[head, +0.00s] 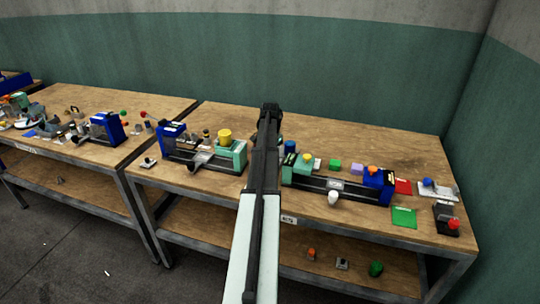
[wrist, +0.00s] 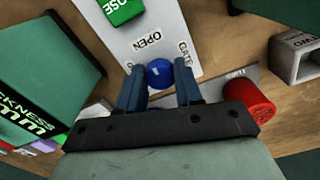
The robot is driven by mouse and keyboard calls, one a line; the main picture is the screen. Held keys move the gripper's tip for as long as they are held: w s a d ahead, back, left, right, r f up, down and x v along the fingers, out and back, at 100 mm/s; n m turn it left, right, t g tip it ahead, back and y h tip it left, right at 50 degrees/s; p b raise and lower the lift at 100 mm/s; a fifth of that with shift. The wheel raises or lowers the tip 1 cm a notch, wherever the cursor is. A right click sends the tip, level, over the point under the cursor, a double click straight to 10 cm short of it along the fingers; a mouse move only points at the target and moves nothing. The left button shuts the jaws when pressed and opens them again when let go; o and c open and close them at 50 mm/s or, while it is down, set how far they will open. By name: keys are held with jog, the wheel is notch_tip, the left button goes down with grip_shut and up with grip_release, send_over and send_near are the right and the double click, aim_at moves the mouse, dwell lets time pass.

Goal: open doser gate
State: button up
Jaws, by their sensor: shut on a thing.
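A blue ball knob (wrist: 157,72) sits between the fingertips of my gripper (wrist: 160,82) in the wrist view. The fingers are shut on the knob, one on each side. Below the knob is a pale plate (wrist: 118,45) with the words OPEN and GATE, and a green CLOSE label (wrist: 122,10) near its far end. The knob lies by the OPEN end of the plate. Whatever is under the knob is partly hidden by the gripper. In the head view my arm hides the gripper and the spot where it works.
A red cylinder (wrist: 249,100) and a grey hollow block (wrist: 295,55) stand right of my gripper. A large green block (wrist: 40,75) stands close on the left. In the head view, presses (head: 335,183) and small parts crowd the wooden bench (head: 400,150).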

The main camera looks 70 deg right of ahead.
jog(key=o, duration=1)
jog(key=shift+o, duration=0.2)
notch_tip(320, 180, up, 14)
jog(key=shift+f, duration=0.1)
dwell(0.3)
